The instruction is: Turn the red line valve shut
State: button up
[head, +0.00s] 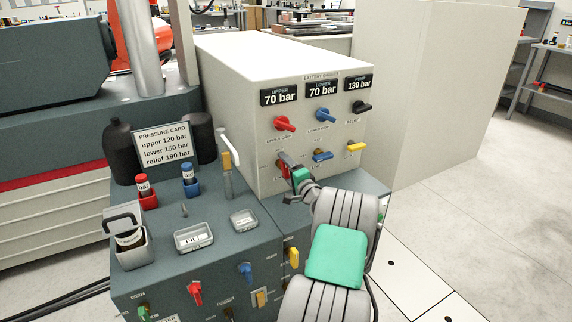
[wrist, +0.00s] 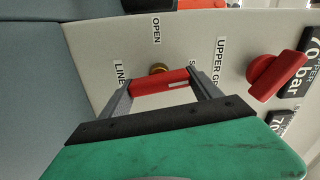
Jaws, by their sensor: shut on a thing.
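The red line valve (head: 284,159) is on the front panel of the pale cabinet, low at the left, below the red upper-grip knob (head: 285,124). My gripper (head: 290,172) reaches it from the front and hides part of it. In the wrist view, the valve's red handle (wrist: 160,79) lies across between the two fingers of my gripper (wrist: 160,88), shut on it. A brass pivot (wrist: 158,67) shows just behind the handle. Labels reading OPEN and LINE show beside it; another label is partly hidden by a finger.
A blue lever (head: 322,156) and a yellow lever (head: 356,147) sit to the right on the same panel. A white handle (head: 229,146) stands at the left. The bench (head: 245,205) holds small trays, red and blue cartridges and a pressure card (head: 163,145).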

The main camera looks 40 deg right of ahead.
jog(key=shift+m+p, duration=0.45)
jog(key=shift+m, duration=0.45)
jog(key=shift+f, duration=0.1)
jog(key=o, duration=1.4)
jog(key=shift+s, duration=0.15)
jog(key=p+v, duration=0.1)
jog(key=v, duration=0.6)
jog(key=shift+s, duration=0.3)
